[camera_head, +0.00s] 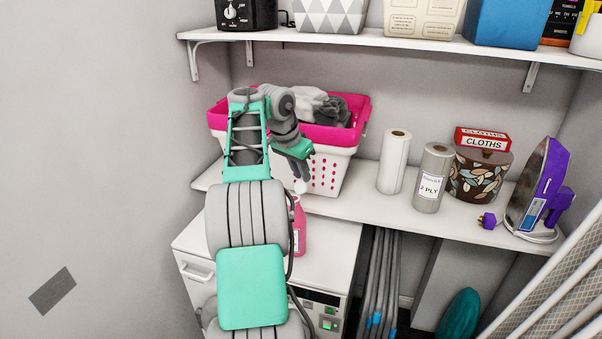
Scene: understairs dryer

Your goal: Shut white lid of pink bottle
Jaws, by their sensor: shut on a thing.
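The pink bottle (299,231) stands upright on the white dryer top, in front of the shelf with the basket. My arm hides its left side. Its white lid (296,187) is at the top, just below my gripper, and shows only in part. My gripper (303,177) points down at the lid with its fingers closed together on it. The fingers are small and dark here, and the lid's exact angle cannot be made out.
A pink and white laundry basket (335,160) with grey cloth stands right behind my gripper. Paper rolls (394,162), a leaf-patterned bin (480,177) and a purple iron (537,187) stand on the shelf to the right. The dryer top (330,250) is clear right of the bottle.

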